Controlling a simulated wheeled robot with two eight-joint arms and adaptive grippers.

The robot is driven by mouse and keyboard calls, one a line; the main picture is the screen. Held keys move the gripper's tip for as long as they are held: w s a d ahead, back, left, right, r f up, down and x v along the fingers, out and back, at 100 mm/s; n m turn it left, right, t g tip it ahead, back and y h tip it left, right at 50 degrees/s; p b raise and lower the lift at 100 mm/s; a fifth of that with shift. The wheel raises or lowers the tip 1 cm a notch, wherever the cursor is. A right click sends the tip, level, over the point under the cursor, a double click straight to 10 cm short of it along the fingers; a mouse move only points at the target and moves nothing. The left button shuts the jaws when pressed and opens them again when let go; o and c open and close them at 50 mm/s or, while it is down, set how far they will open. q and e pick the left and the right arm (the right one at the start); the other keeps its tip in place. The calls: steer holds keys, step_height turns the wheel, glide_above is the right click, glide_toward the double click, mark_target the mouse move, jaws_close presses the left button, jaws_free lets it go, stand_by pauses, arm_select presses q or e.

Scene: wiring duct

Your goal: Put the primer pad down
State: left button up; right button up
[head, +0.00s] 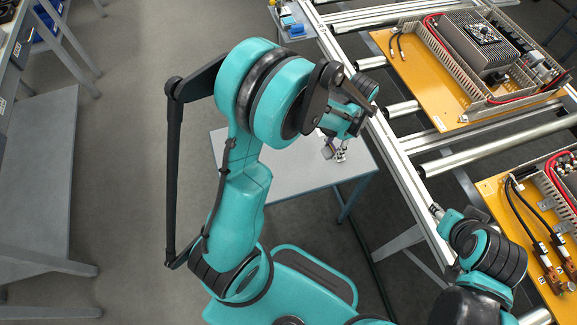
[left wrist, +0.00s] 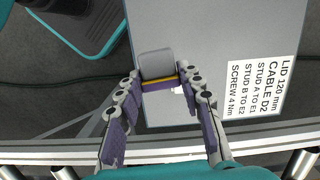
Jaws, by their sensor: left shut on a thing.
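The primer pad (left wrist: 158,65) is a small grey block with a yellow stripe and a dark layer along its near edge. My left gripper (left wrist: 162,76) is shut on it, with one finger at each side. In the head view my left gripper (head: 335,153) is small and partly hidden by my arm, over the light grey side table (head: 290,172). I cannot tell whether the pad touches the tabletop. My right arm is at the lower right of the head view; a small metallic end (head: 437,211) shows there, too small to read its jaws.
A printed lid and cable label (left wrist: 262,87) lies on the tabletop. A metal rail frame (head: 400,170) runs along the table's right side, carrying orange panels (head: 425,85) with ducts and cables. Small blue items (head: 291,24) stand at the top. Grey benches (head: 45,170) are at left.

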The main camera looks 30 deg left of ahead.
arm_select(q)
steer(key=shift+s+d+f+m, duration=0.15)
steer(key=shift+f+m, duration=0.1)
steer(key=shift+m, duration=0.25)
steer(key=b, duration=0.4)
glide_above(295, 171)
steer(key=f, duration=0.6)
steer(key=shift+w+d+f, duration=0.2)
steer(key=shift+w+f, duration=0.05)
steer(key=shift+f, duration=0.1)
steer(key=shift+f+b, duration=1.05)
steer(key=shift+f, duration=0.85)
steer(key=shift+f, duration=0.15)
steer(key=o, duration=1)
